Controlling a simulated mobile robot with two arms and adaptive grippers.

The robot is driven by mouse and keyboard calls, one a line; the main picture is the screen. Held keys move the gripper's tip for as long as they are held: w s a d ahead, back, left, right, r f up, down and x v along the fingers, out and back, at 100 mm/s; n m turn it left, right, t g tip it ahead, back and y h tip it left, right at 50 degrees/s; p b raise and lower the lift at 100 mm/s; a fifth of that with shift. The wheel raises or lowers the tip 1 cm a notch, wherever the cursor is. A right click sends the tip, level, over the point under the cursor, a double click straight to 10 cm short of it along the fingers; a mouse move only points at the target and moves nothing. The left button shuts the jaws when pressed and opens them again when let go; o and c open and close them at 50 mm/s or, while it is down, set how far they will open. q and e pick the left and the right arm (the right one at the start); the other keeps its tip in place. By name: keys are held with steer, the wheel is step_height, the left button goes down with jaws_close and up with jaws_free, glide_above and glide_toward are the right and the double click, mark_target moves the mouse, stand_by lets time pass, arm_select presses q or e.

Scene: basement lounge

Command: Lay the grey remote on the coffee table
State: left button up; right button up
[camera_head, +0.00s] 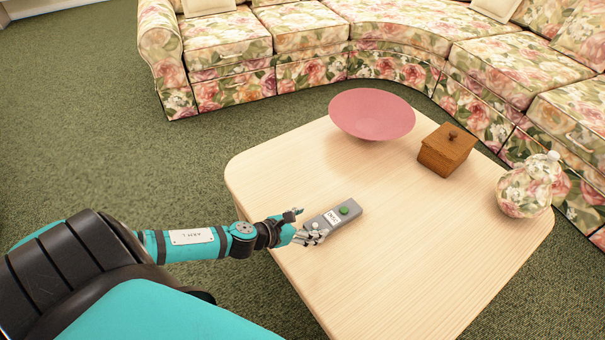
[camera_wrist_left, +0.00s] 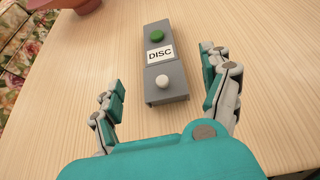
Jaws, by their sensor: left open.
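The grey remote (camera_head: 330,217) lies flat on the light wooden coffee table (camera_head: 400,265), near its left edge. It has a green button, a white button and a white label reading "DISC". In the left wrist view the remote (camera_wrist_left: 166,75) lies between and just ahead of the fingertips, with bare wood showing on both sides of it. My left gripper (camera_wrist_left: 163,70) is open, its fingers apart from the remote. In the head view the left gripper (camera_head: 300,228) is at the remote's near left end. My right gripper is in neither view.
A pink bowl (camera_head: 372,113), a brown wooden box (camera_head: 447,148) and a floral round jar (camera_head: 527,186) stand along the table's far and right sides. The table's front and middle are clear. A floral sofa (camera_head: 300,45) curves behind the table.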

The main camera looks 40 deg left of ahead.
arm_select(q)
steer(key=shift+v, duration=0.95)
steer(key=shift+s+d+r+n, duration=0.1)
steer(key=shift+d+r+n, duration=0.05)
steer(key=shift+n, duration=0.25)
steer(key=s+d+r+m+g+y, duration=0.1)
steer(key=s+d+m+g, duration=0.1)
steer(key=s+m, duration=0.4)
steer(key=s+d+r+m+g+y, duration=0.1)
steer(key=s+m, duration=0.5)
steer(key=m, duration=1.1)
steer(key=s+d+r+m+g+y, duration=0.1)
steer(key=s+d+m+g, duration=0.4)
steer(key=m, duration=0.7)
steer(key=shift+s+d+r, duration=0.8)
steer(key=shift+d+r, duration=0.1)
